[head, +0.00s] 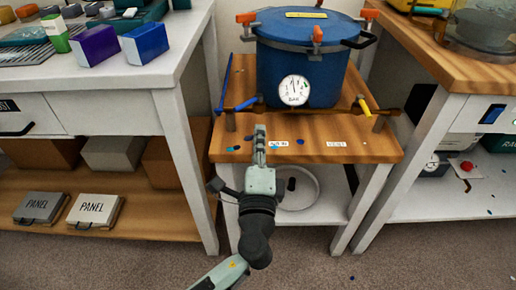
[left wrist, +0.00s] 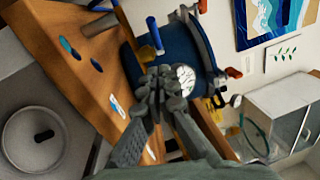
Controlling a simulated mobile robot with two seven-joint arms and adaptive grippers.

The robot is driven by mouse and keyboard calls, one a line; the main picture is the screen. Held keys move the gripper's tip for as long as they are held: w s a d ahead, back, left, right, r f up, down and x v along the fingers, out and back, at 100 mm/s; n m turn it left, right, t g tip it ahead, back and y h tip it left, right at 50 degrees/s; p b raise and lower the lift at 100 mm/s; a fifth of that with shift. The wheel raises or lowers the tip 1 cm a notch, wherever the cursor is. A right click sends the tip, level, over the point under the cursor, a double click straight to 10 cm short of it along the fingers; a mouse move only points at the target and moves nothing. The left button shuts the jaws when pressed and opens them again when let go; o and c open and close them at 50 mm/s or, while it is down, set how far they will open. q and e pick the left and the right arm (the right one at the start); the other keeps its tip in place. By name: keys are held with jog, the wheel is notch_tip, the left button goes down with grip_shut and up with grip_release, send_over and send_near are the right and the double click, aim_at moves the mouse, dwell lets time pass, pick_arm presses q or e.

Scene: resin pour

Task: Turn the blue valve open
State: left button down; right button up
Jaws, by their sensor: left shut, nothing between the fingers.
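The blue valve handle (head: 246,104) sits on the short brass pipe at the left of the blue pressure pot (head: 330,62). In the left wrist view a blue handle (left wrist: 154,34) stands out beside the pot. My left gripper (head: 260,131) is shut and empty. It is in front of the pot, over the front of the wooden stand top, right of and nearer than the blue handle. It shows no contact with the handle. In the left wrist view its closed fingers (left wrist: 160,74) overlap the pot's lower side near the gauge. My right gripper is out of view.
A yellow valve handle (head: 364,107) is on the pot's right. The white gauge (head: 294,90) faces front. Orange-handled clamps ring the lid. The wooden stand top (head: 350,146) has small blue spots and labels. A white bench (head: 180,60) with boxes is left; a wooden-topped bench (head: 470,70) is right.

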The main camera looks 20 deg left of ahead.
aim_at(248, 103)
pick_arm(q)
jog(key=w+a, duration=0.1)
jog(key=w+a+r+p, duration=0.1)
jog(key=w, duration=0.1)
jog(key=shift+w+a, duration=0.1)
jog(key=shift+a, duration=0.3)
jog(key=shift+w+a, duration=0.35)
jog(key=shift+a, duration=0.3)
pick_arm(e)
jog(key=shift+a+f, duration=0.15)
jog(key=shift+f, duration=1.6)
pick_arm(q)
jog(key=shift+a, duration=0.1)
jog(key=shift+a+m+h, duration=0.1)
jog(key=shift+m+h, duration=0.2)
jog(key=shift+h, duration=0.2)
